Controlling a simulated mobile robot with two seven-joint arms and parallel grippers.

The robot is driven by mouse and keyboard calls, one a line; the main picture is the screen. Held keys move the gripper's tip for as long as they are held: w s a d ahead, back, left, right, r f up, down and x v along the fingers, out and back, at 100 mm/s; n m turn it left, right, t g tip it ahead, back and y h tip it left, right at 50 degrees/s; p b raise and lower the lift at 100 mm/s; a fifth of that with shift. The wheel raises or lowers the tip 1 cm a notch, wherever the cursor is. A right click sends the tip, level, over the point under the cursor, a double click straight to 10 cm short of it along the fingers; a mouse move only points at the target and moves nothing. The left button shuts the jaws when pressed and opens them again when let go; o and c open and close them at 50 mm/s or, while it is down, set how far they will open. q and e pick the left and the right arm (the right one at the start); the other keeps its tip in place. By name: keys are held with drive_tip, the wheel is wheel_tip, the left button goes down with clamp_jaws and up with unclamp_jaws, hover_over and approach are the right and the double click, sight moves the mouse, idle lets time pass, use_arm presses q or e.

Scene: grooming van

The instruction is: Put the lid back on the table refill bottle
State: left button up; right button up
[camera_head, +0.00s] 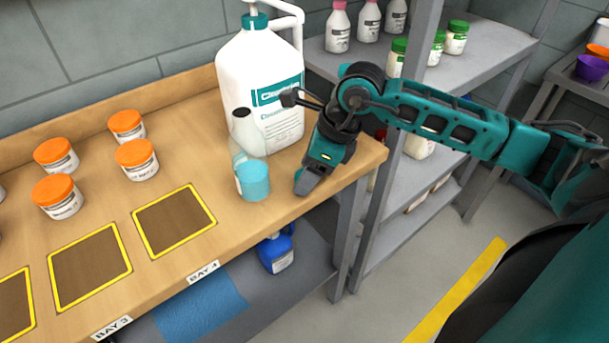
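A small bottle (253,182) with a clear upper part and light blue contents stands near the table's right end, in front of a large white jug. A dark grey round shape shows at its top; I cannot tell whether it is an open mouth. I cannot make out a separate lid. My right gripper (303,184) points down just right of the bottle, apart from it, close to the tabletop. Its fingers overlap from this side, so their gap and anything between them are hidden. My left gripper is not in view.
The white pump jug (282,80) stands close behind the bottle. Several orange-lidded jars (137,160) stand at the left. Yellow-framed squares (174,220) on the table (225,255) are empty. A grey shelf rack (480,45) holding bottles and jars stands behind my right arm.

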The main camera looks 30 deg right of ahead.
drive_tip(key=c, duration=0.9)
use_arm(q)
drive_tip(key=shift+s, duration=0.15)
use_arm(e)
drive_tip(key=shift+r, duration=0.1)
